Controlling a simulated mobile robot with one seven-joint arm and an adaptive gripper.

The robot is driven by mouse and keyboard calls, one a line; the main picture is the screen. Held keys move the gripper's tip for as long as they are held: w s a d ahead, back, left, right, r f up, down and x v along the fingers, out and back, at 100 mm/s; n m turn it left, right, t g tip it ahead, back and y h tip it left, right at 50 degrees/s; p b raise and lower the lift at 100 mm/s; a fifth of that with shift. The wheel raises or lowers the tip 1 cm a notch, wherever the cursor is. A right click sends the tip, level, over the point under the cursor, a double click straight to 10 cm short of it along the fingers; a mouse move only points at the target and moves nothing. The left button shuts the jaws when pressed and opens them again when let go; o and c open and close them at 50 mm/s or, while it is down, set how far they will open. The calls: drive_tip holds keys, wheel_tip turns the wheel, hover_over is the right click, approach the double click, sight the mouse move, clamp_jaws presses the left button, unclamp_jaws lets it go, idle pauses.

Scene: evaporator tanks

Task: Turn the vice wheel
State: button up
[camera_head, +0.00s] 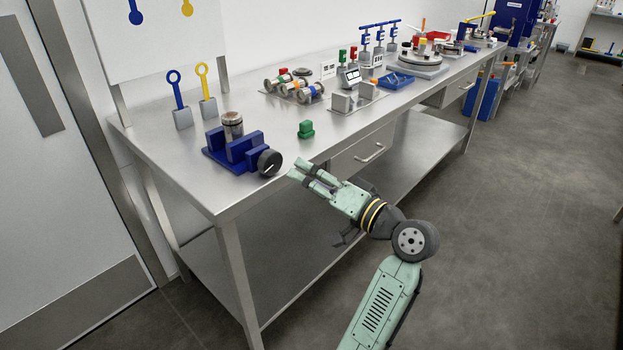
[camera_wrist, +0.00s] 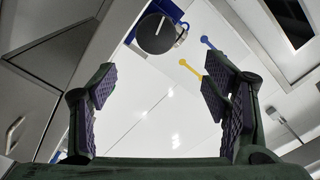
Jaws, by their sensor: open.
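The vice wheel (camera_head: 270,163) is a round black knob with a white line on its face, at the front of a blue vice (camera_head: 232,150) near the left front of the steel bench. A metal cylinder (camera_head: 233,124) is at the vice's jaws. My gripper (camera_head: 299,168) is in front of the bench edge, just right of the wheel and apart from it. In the wrist view the wheel (camera_wrist: 157,33) shows at the top, beyond the two fingers. My gripper is open and empty between its pads.
Valves, a blue tray (camera_head: 393,80) and other fixtures stand farther along. The floor in front is clear.

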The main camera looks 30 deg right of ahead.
drive_tip(key=v, duration=1.2)
